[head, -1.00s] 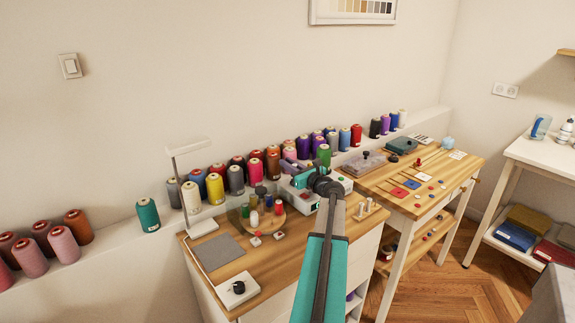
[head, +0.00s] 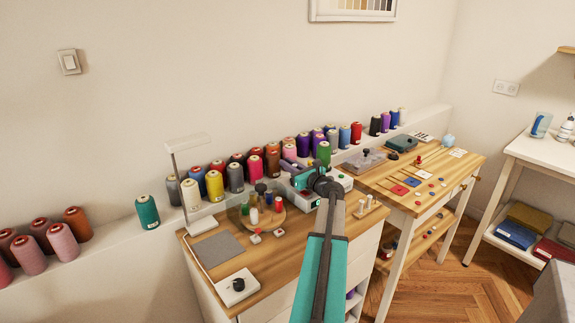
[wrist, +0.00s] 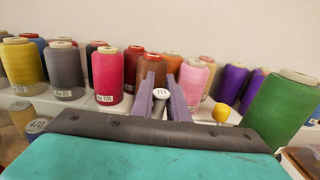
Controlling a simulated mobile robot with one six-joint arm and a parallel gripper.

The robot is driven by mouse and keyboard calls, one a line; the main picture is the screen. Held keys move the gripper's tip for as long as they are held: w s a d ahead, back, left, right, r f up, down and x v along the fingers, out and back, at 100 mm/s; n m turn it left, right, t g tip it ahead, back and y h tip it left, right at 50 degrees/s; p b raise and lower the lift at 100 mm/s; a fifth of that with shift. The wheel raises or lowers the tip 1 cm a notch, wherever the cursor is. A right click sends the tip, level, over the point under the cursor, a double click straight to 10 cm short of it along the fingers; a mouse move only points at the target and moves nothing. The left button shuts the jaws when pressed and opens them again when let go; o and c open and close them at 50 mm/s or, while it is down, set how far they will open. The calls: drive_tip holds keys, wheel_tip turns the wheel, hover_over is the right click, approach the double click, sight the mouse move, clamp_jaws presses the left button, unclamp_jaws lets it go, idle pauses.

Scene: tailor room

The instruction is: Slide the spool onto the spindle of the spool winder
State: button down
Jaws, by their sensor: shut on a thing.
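My gripper (wrist: 163,86) is shut on a small spool (wrist: 160,94), its pale labelled end showing between the two fingers in the wrist view. In the head view my arm and wrist reach over the back of the near wooden bench and hide the gripper's tips and the spool. A white machine (head: 341,181), seemingly the spool winder, shows partly behind my wrist. Its spindle is hidden or too small to make out, so I cannot tell how the spool lines up with it.
Large thread cones line the wall ledge, including a pink one (wrist: 107,76) and a green one (wrist: 283,106). A round stand with small spools (head: 265,221), a lamp (head: 202,224) and a grey mat (head: 217,247) occupy the bench left of my arm. A peg rack (head: 367,209) stands right.

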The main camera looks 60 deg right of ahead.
drive_tip(key=shift+f, duration=0.35)
drive_tip(key=c, duration=1.6)
unclamp_jaws()
drive_tip(key=shift+c, duration=0.2)
drive_tip(key=shift+s, duration=0.1)
drive_tip(key=b+v, duration=0.1)
drive_tip(key=v, duration=1.1)
drive_tip(key=shift+s+a, duration=0.35)
drive_tip(key=shift+s, duration=0.4)
drive_tip(key=shift+r, duration=0.15)
